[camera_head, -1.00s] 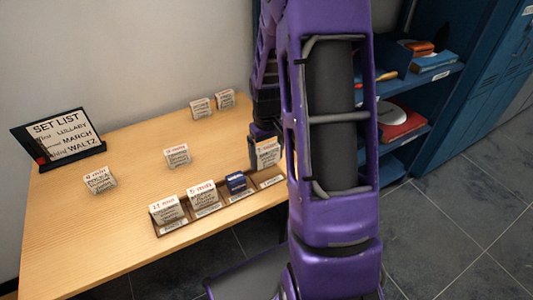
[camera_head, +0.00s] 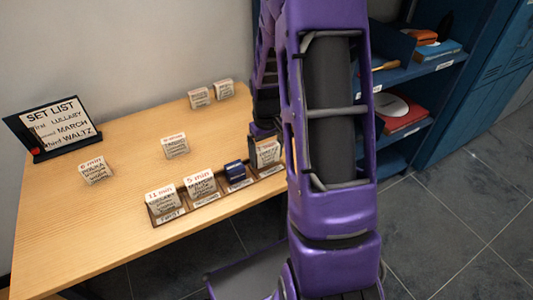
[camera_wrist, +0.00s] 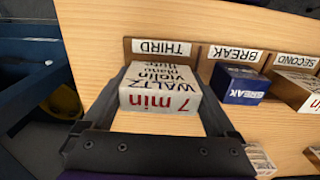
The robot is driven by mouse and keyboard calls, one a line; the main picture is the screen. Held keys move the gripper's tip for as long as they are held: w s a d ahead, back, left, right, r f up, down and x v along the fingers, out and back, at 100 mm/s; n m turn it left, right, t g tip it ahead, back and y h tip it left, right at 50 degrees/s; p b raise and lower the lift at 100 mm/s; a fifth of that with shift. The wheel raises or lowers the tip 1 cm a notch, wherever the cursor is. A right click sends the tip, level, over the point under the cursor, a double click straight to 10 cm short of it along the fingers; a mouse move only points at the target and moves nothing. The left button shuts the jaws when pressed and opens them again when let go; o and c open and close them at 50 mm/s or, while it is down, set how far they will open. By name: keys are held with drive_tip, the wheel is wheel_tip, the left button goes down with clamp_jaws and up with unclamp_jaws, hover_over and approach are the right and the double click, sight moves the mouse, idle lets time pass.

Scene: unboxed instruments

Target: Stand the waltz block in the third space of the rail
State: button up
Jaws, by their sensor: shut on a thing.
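The waltz block (camera_wrist: 160,92), pale with "7 min WALTZ" on it, is between the two fingers of my gripper (camera_wrist: 165,105) in the wrist view. My gripper is shut on it. It also shows in the head view (camera_head: 267,152), upright at the right end of the dark rail (camera_head: 215,198). The THIRD label (camera_wrist: 161,48) is right beside the block in the wrist view. The block's base looks down in or just over that space; I cannot tell whether it touches the rail floor.
In the rail stand a blue BREAK block (camera_head: 236,171), a "5 min" block (camera_head: 200,186) and an "11 min" block (camera_head: 163,199). Loose blocks stand behind on the table, including one (camera_head: 175,146) mid-table. A set list sign (camera_head: 60,128) is at the left, naming WALTZ third.

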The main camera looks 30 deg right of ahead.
sight(266, 146)
drive_tip(key=shift+f+b, duration=0.3)
drive_tip(key=shift+f, duration=0.15)
drive_tip(key=o, duration=1.2)
wheel_tip(266, 146, up, 18)
drive_tip(key=p, duration=0.3)
drive_tip(key=shift+f, duration=0.25)
